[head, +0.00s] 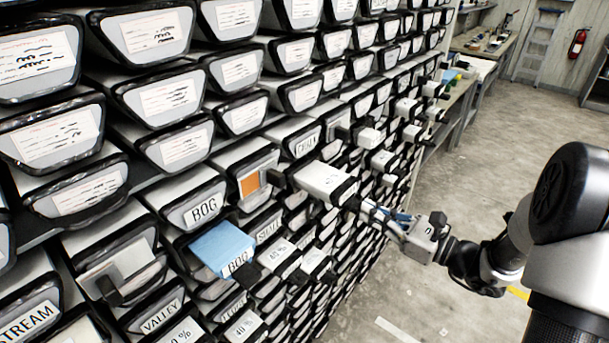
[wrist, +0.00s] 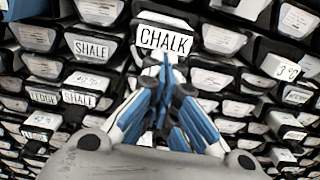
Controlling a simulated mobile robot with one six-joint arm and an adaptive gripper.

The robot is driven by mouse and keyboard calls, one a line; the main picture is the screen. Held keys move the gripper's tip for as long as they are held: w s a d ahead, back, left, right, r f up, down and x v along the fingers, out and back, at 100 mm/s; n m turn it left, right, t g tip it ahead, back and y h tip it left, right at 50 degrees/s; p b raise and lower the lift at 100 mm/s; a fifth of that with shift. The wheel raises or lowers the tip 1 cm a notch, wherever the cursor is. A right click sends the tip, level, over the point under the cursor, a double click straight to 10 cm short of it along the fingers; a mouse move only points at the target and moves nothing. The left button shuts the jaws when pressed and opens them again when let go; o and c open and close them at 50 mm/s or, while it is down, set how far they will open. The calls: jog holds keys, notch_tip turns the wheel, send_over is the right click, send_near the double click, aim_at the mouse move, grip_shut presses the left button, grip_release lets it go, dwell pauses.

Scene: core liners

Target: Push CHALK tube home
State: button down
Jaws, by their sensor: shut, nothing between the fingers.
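The tube with the CHALK label (wrist: 165,41) is straight ahead in the wrist view, its label facing me near the top middle. My gripper (wrist: 165,62) is shut and empty, with its blue fingertips just below the label's lower edge in the picture. In the head view a pale tube (head: 322,180) with a black rim sticks far out of the rack, and my gripper (head: 364,205) is at its outer end.
A blue tube labelled BOG (head: 223,248) sticks out at lower left. Several other tubes, such as one at the right (head: 368,138), also protrude. SHALE tubes (wrist: 90,48) sit left in the wrist view. The concrete floor (head: 470,170) right of the rack is open.

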aim_at(355, 202)
jog(key=shift+x, duration=2.6)
jog(key=shift+r, duration=0.1)
jog(key=shift+s+d, duration=0.1)
jog(key=shift+d, duration=0.1)
jog(key=v, duration=1.5)
jog(key=s+a+r+n+g+h, duration=0.2)
jog(key=s+a+n+g+h, duration=0.3)
jog(key=s+a+n+g, duration=0.75)
jog(key=s+d+r+n+t+h, duration=0.2)
jog(key=s+d+n+t+h, duration=0.4)
jog(key=s+n+h, duration=0.3)
jog(key=s+n, duration=0.1)
jog(key=n, duration=0.2)
jog(key=shift+s+d+r+n+h, duration=0.2)
jog(key=shift+s+r+n+h, duration=0.1)
jog(key=shift+s+r+n, duration=0.1)
